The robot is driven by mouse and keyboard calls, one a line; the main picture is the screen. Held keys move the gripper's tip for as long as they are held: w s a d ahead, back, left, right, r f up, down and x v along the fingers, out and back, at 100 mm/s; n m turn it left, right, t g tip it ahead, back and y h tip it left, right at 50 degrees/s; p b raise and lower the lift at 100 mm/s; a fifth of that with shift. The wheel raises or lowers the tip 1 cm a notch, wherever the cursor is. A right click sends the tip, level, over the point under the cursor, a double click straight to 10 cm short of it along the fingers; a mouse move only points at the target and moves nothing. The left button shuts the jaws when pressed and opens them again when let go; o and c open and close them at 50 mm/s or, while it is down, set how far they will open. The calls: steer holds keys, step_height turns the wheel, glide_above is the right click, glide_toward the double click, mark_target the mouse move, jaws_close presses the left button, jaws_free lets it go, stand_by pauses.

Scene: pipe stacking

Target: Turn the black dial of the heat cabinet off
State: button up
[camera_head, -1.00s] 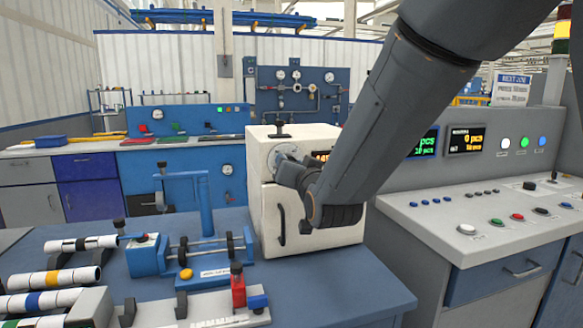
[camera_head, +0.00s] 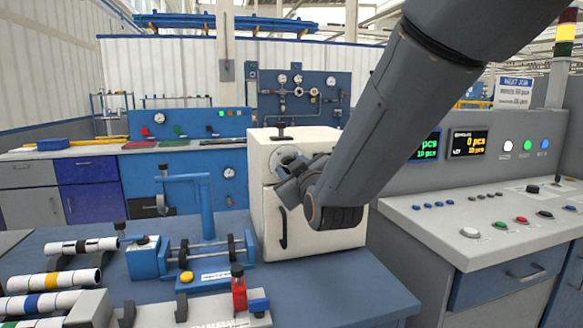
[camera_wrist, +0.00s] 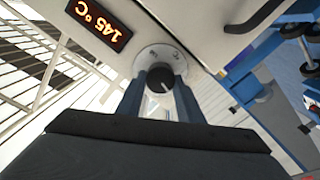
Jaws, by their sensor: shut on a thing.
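The heat cabinet (camera_head: 262,222) is a white box with a dark door handle on the blue bench. In the wrist view its black dial (camera_wrist: 159,78) sits on a round pale plate, with a light pointer mark on its face. My gripper (camera_wrist: 160,90) is shut on the dial, one finger on each side. The cabinet's display (camera_wrist: 98,22) reads 145 °C in orange and looks tilted in this view. In the head view my gripper (camera_head: 284,168) is at the cabinet's upper front, and my wrist hides the dial and display.
A blue clamp fixture (camera_head: 206,215) with a small wheeled roller stands left of the cabinet. Striped pipes (camera_head: 55,279) lie at the front left. A grey control console (camera_head: 480,215) with buttons stands to the right. Bare bench top (camera_head: 360,290) shows in front of the cabinet.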

steer(key=shift+f+n, duration=0.2)
steer(key=shift+n, duration=3.9)
steer(key=o, duration=1.1)
steer(key=shift+c, duration=0.2)
steer(key=v, duration=0.7)
steer(key=shift+s, duration=0.4)
steer(key=shift+d, duration=0.1)
